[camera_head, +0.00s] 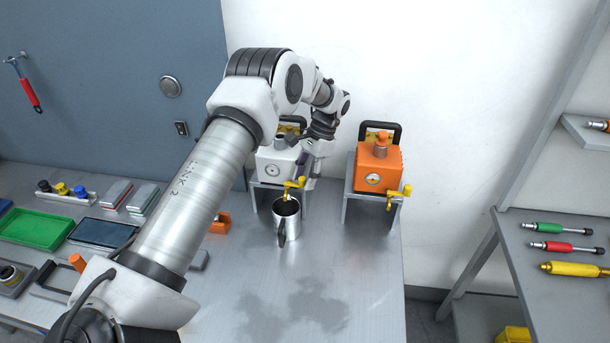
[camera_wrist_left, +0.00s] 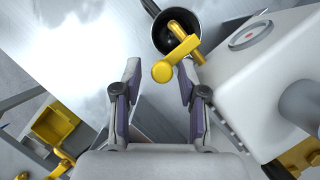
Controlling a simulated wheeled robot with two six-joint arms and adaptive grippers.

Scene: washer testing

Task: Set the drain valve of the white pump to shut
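The white pump (camera_head: 275,166) stands on a metal stand at the back of the bench. Its yellow drain valve (camera_head: 293,188) sticks out at the front; it also shows in the left wrist view (camera_wrist_left: 178,58), with its lever slanting down to a round knob. My left gripper (camera_head: 306,168) is beside the pump's right side, behind the valve. In the left wrist view its fingers (camera_wrist_left: 161,75) are open, with the lever's knob between the tips. I cannot tell whether either finger touches it. A steel mug (camera_head: 287,222) stands below the valve. My right gripper is not in view.
An orange pump (camera_head: 378,165) with its own yellow valve stands on a stand to the right. A green tray (camera_head: 36,229) and other items lie at the left. The bench front is clear. A shelf (camera_head: 535,262) with tools is at the right.

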